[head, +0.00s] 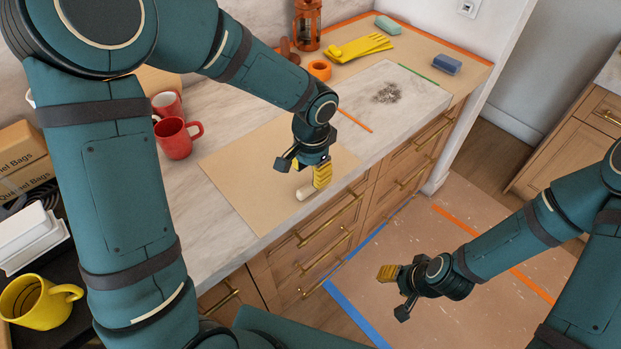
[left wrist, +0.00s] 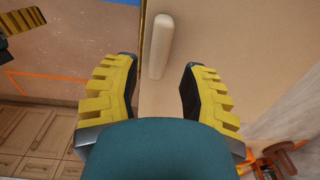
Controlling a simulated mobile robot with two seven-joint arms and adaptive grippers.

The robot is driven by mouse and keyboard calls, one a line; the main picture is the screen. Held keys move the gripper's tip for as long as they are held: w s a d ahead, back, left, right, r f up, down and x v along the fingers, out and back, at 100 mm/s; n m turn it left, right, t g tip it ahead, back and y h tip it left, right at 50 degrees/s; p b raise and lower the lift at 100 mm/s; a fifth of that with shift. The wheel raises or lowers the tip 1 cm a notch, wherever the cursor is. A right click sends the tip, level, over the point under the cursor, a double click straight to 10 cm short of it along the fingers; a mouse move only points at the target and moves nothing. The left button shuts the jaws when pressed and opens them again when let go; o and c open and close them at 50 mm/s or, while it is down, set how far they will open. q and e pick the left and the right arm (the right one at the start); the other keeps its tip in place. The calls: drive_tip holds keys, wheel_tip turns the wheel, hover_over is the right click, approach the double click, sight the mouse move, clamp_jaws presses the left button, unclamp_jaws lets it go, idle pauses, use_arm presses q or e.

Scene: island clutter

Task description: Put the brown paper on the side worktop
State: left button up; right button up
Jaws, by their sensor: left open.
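The brown paper (head: 235,170) lies flat on the marble worktop, its front edge close to the counter's front edge. A short pale roll (head: 305,190) lies on it near that edge; it also shows in the left wrist view (left wrist: 161,45). My left gripper (head: 305,172) is open just above the roll. In the left wrist view the roll lies beyond the spread yellow fingertips (left wrist: 160,85), with nothing between them. My right gripper (head: 394,292) is empty with its fingers apart, out over the floor. My left arm hides part of the worktop.
Red mugs (head: 174,138) stand left of the paper. Yellow gloves (head: 358,48), an orange tape roll (head: 320,69), a lantern (head: 307,25) and sponges (head: 447,64) are at the back. A grey debris pile (head: 387,93) lies on the worktop. Another counter (head: 590,110) stands at right.

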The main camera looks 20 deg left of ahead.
use_arm(q)
wheel_tip(320, 180, up, 7)
drive_tip(key=shift+p, duration=0.4)
drive_tip(key=shift+f, duration=0.15)
